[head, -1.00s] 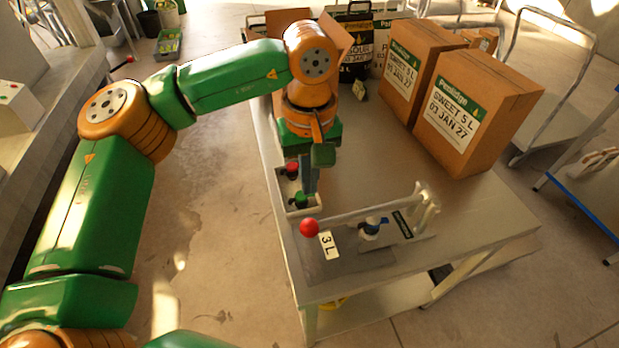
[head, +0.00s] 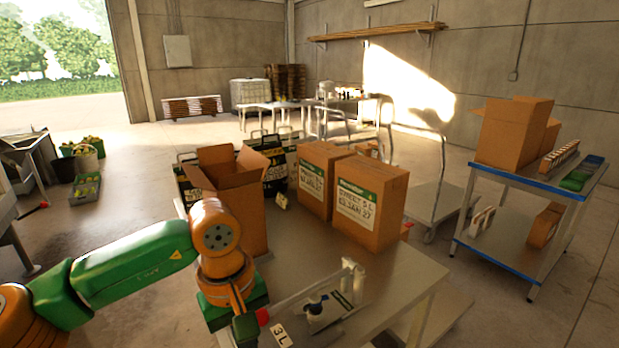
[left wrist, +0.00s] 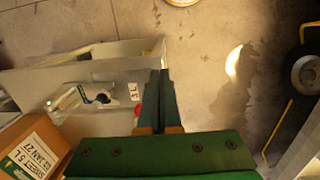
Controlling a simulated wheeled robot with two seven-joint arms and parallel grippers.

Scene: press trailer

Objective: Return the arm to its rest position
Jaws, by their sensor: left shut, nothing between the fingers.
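My left arm comes in from the left in the head view, bent at an orange joint, with its wrist over the table's near left part. My left gripper (head: 245,328) points down beside the red knob of the lever at the bottom edge; its fingertips are cut off or hard to see there. In the left wrist view its two dark fingers (left wrist: 162,76) lie together with nothing between them. They show in front of the table edge and the floor. My right arm is not in view.
The metal table (head: 400,285) carries the lever fixture (head: 335,300) with a red knob (head: 262,316) and 3 L tag (head: 281,335), an open carton (head: 225,180) behind my wrist, and closed cartons (head: 370,205). A blue-edged cart (head: 530,180) stands right.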

